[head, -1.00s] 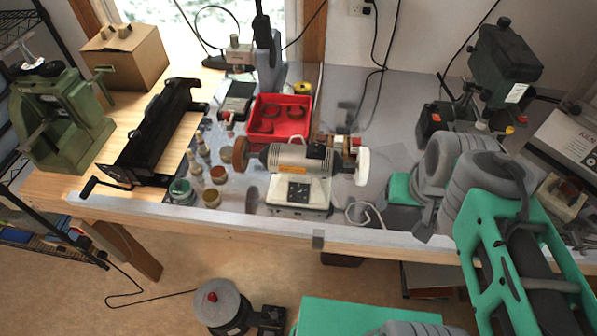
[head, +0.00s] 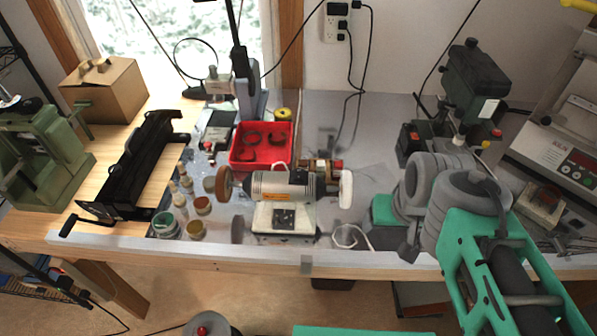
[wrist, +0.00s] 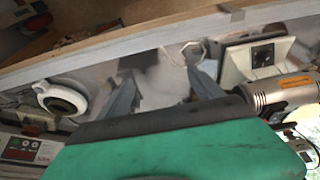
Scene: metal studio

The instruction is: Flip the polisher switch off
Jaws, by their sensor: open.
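The polisher (head: 285,186) stands on the bench near its front edge, a grey motor with a brown wheel (head: 224,182) on its left and a white wheel (head: 346,189) on its right. Its pale base carries a black switch plate (head: 284,219) facing the front; I cannot tell the switch's position. In the wrist view the motor (wrist: 285,90) and the switch plate (wrist: 262,56) are at the right. My gripper (wrist: 163,88) is open and empty, its two grey fingers apart, left of the switch plate in that view and not touching it. In the head view my arm hides most of the gripper.
A red tray (head: 262,146) sits behind the polisher, and small jars (head: 166,222) stand to its left. A white cord loop (head: 350,237) lies right of its base. A green drill press (head: 474,85) stands back right. The bench between polisher and arm is mostly clear.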

